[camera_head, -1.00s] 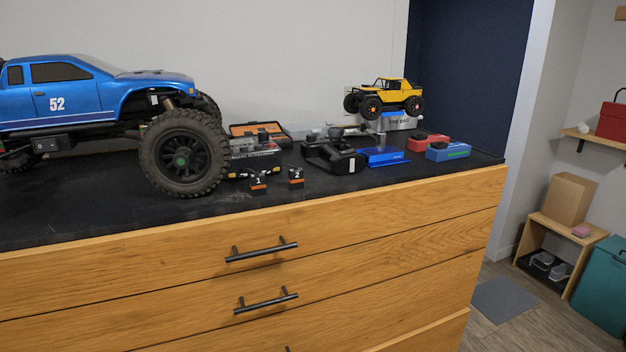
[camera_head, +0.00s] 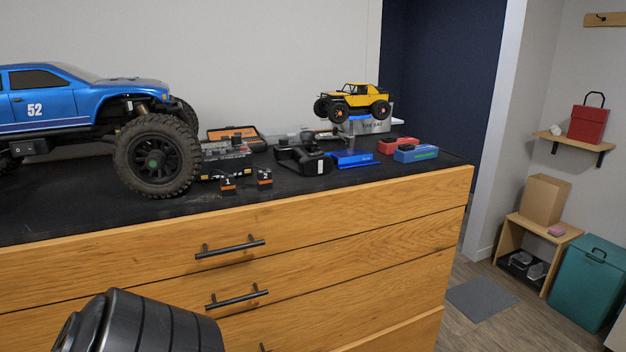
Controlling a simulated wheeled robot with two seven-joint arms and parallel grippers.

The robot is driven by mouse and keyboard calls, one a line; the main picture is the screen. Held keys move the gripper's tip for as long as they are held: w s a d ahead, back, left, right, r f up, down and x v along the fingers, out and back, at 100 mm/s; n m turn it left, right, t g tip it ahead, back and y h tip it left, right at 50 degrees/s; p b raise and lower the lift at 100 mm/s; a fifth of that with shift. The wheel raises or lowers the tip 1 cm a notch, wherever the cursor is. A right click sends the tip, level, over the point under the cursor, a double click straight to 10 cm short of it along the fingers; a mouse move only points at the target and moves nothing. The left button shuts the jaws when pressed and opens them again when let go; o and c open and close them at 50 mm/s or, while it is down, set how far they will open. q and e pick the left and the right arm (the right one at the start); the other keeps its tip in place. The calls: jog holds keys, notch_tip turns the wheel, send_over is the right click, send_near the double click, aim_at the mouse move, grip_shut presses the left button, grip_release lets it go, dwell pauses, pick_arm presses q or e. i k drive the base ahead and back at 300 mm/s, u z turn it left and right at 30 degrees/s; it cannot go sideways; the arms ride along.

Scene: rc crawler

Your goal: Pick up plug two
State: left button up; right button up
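Plug two (camera_head: 264,178) is a small black and orange block marked 2. It stands on the black top of the wooden dresser, near the front edge. Plug one (camera_head: 228,184), a like block marked 1, stands just left of it. A dark, ribbed rounded part, which looks like a piece of my own arm, shows at the bottom left in front of the drawers. No gripper fingers are in view, and nothing touches the plugs.
A large blue truck (camera_head: 80,105) stands left of the plugs, its big tyre close by. Behind are a charger (camera_head: 222,150), a black controller (camera_head: 303,160), a blue stand (camera_head: 352,160), red (camera_head: 399,145) and blue boxes (camera_head: 415,153), and a yellow crawler (camera_head: 352,102). The dresser top (camera_head: 330,184) is clear in front.

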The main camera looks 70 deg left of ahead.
aim_at(265, 181)
jog(key=i, duration=1.1)
jog(key=u, duration=2.15)
